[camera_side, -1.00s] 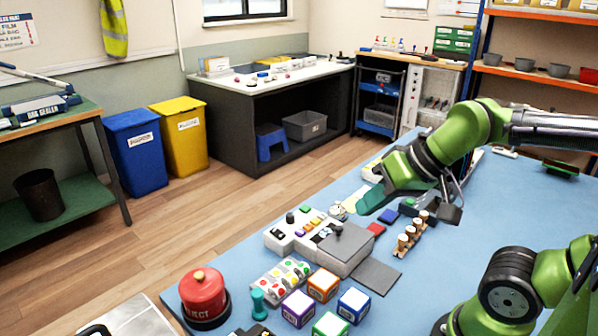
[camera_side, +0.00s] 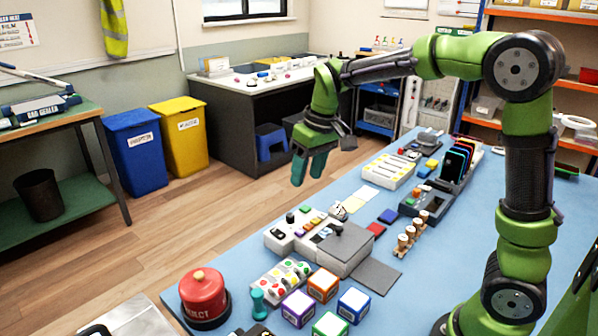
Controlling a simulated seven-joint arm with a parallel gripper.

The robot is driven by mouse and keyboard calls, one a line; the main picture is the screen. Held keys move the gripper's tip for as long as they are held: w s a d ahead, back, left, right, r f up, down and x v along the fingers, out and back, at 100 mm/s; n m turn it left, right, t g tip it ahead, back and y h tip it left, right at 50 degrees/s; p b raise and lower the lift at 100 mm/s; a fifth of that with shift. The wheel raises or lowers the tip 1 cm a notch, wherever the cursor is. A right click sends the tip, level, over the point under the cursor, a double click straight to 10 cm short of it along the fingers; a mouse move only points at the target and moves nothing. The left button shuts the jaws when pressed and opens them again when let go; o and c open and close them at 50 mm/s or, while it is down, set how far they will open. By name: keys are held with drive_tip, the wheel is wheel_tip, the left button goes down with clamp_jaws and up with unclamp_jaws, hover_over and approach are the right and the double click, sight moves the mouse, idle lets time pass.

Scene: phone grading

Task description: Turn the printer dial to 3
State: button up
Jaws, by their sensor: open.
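The printer (camera_side: 345,250) is a white and grey box on the blue table, with a control panel of small coloured buttons and a dark knob (camera_side: 290,218) at its left end. I cannot read any dial number or tell which knob is the dial. A round white part with a dark mark (camera_side: 338,211) sits behind the panel. My gripper (camera_side: 308,168) has teal fingers pointing down, apart and empty. It is raised in the air, above and behind the printer in the picture, touching nothing.
A red reject button (camera_side: 203,295) stands at the front left. Several labelled cubes (camera_side: 323,284) and a tray of coloured dots (camera_side: 281,279) are in front of the printer. Wooden pegs (camera_side: 408,236) stand to its right. A phone rack (camera_side: 457,165) is farther back.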

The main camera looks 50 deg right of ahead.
sight(291, 215)
drive_tip(key=w+d+n+g+h, duration=0.2)
drive_tip(key=w+n, duration=0.4)
drive_tip(key=w, duration=0.2)
drive_tip(key=f, duration=1.1)
drive_tip(key=d+f, duration=0.1)
drive_tip(key=f, duration=0.4)
drive_tip(key=shift+w+d+f, duration=0.1)
drive_tip(key=shift+w+f, duration=0.05)
drive_tip(key=shift+f, duration=0.2)
clamp_jaws()
